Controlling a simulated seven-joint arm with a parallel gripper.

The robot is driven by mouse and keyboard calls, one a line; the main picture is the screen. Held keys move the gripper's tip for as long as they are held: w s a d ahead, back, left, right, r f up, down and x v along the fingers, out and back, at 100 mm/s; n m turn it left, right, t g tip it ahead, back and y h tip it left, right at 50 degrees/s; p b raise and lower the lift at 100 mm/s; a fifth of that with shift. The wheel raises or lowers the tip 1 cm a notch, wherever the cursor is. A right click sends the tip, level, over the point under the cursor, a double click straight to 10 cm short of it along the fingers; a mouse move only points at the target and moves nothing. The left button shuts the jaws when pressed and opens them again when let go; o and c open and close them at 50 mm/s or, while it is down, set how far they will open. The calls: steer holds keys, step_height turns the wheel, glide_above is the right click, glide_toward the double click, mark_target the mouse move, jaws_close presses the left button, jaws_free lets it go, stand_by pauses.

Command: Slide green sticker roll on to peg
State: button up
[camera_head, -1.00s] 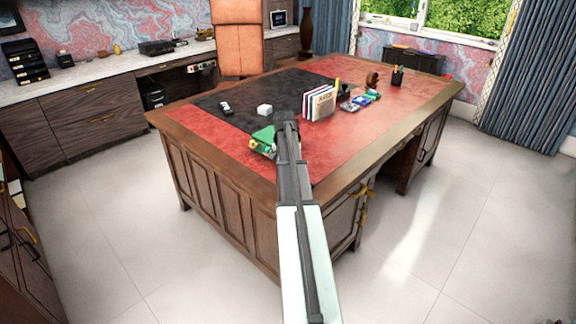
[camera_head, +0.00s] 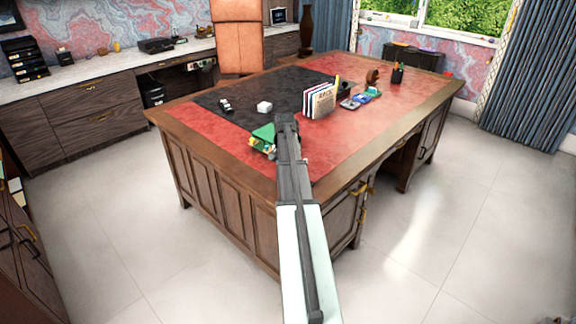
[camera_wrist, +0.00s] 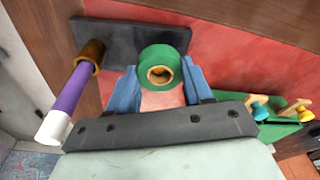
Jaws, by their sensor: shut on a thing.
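In the wrist view, the green sticker roll (camera_wrist: 160,54) sits between the two blue fingers of my gripper (camera_wrist: 160,74), which is shut on it. Its brown core hole faces the camera. To its left, a purple rod with a white tip (camera_wrist: 71,90), which looks like the peg, stands in a brass collar at the left end of a dark block (camera_wrist: 118,36). The roll is apart from the rod, to its right. In the head view, my arm's end (camera_head: 285,122) is over the near part of the desk, and the roll and rod cannot be made out.
A green piece (camera_wrist: 276,131) with small yellow and teal knobs lies at the right in the wrist view.

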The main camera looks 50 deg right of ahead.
steer(key=shift+f, duration=1)
stand_by(0.3)
steer(key=o, duration=1.1)
steer(key=shift+r, duration=0.1)
steer(key=shift+r, duration=3.9)
